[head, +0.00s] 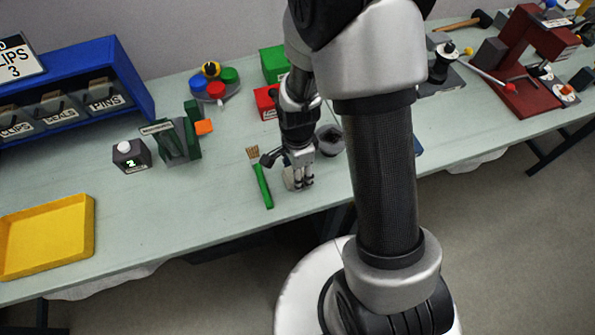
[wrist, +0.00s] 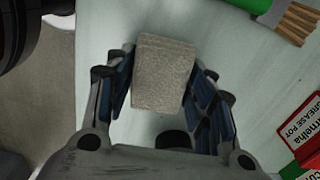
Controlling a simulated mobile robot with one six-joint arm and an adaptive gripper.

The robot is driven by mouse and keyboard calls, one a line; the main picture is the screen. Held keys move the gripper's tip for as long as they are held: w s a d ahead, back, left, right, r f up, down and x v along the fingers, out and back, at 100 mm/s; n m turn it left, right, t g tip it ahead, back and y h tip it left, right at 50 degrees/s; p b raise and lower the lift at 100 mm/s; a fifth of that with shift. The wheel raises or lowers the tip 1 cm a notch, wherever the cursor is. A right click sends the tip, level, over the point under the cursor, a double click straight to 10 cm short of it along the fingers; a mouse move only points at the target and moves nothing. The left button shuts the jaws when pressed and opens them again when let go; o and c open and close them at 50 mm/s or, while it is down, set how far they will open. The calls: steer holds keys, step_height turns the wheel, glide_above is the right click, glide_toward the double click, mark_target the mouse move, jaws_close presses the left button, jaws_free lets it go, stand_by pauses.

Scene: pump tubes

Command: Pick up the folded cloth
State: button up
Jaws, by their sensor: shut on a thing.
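The folded cloth (wrist: 163,72) is a grey-beige, speckled block between the two fingers of my gripper (wrist: 161,88) in the wrist view. The blue-padded fingers stand on its left and right sides and are shut on it. In the head view my gripper (head: 299,183) points down near the front edge of the bench, and only a pale bit of the cloth shows at its fingers. I cannot tell whether the cloth touches the bench or is just above it.
A green-handled brush (head: 264,187) lies close to the left of my gripper. A dark round pot (head: 330,140) stands behind right, and a red box (head: 266,102) is farther back. A yellow tray (head: 48,236) sits at the left. The bench between tray and brush is clear.

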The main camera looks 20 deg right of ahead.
step_height(320, 180, up, 20)
steer(key=p, duration=0.6)
